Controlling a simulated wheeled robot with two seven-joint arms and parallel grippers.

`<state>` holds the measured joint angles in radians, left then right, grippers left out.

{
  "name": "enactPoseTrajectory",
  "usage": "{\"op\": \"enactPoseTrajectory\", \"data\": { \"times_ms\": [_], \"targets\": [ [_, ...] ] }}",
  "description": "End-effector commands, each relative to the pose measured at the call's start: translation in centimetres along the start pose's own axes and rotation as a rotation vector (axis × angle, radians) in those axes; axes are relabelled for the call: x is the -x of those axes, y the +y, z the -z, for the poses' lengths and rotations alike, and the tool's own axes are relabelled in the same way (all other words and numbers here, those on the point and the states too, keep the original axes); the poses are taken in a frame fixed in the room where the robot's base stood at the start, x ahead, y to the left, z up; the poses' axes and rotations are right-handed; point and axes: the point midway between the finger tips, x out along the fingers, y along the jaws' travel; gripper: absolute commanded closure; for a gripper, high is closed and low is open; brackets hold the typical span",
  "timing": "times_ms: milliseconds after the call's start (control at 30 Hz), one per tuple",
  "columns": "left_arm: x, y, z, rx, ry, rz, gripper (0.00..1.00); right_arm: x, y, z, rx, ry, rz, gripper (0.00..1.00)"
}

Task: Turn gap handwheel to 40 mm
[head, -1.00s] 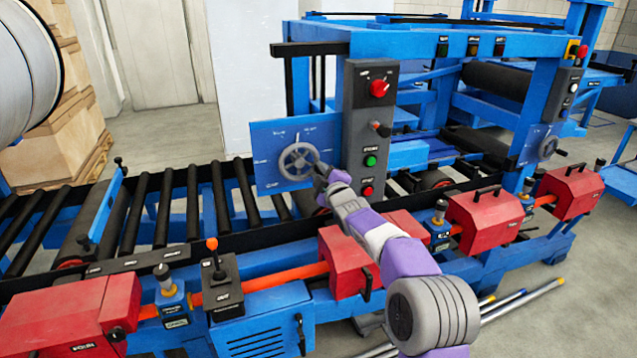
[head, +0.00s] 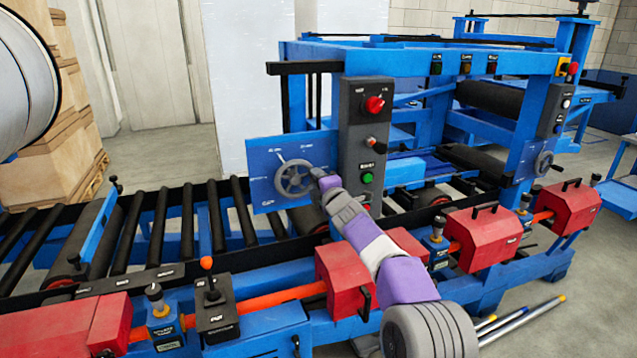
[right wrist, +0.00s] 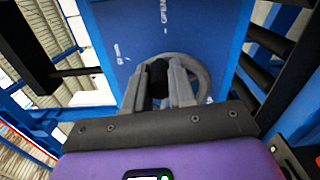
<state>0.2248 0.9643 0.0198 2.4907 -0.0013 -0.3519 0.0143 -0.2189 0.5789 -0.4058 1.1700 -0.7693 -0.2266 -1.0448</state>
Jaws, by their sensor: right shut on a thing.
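The gap handwheel is a grey spoked wheel (head: 293,179) on a blue panel (head: 262,187) with white markings, left of centre in the head view. My right gripper (head: 317,174) reaches it from the lower right, at the wheel's right side. In the right wrist view the two grey fingers (right wrist: 160,85) are shut on the wheel's dark handle knob (right wrist: 158,77), with the wheel rim (right wrist: 200,76) behind them. My left gripper is not in view.
A grey control box (head: 365,140) with a red knob and a green button stands just right of the panel. Black rollers (head: 160,220) run below. Red housings (head: 345,278) and a black lever box (head: 214,305) line the front. A second handwheel (head: 544,163) is at the right.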

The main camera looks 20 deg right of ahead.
Motion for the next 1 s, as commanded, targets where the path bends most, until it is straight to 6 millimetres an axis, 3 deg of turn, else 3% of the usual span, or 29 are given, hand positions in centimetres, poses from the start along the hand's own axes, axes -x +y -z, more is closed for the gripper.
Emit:
{"op": "enactPoseTrajectory", "data": {
  "times_ms": [400, 433, 567, 1000],
  "targets": [
    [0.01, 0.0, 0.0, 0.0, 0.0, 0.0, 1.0, 0.06, 0.58, -0.04, 0.005, 0.001, -0.011, 1.0],
    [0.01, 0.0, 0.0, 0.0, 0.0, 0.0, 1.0, 0.06, 0.58, -0.04, 0.005, 0.001, -0.011, 0.73],
    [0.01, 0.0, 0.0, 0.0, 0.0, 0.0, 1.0, 0.04, 0.45, -0.01, 0.005, 0.001, -0.009, 0.53],
    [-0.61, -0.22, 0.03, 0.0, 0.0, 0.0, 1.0, 0.91, 0.17, 0.12, 0.005, 0.002, -0.005, 0.5]
  ]
}}
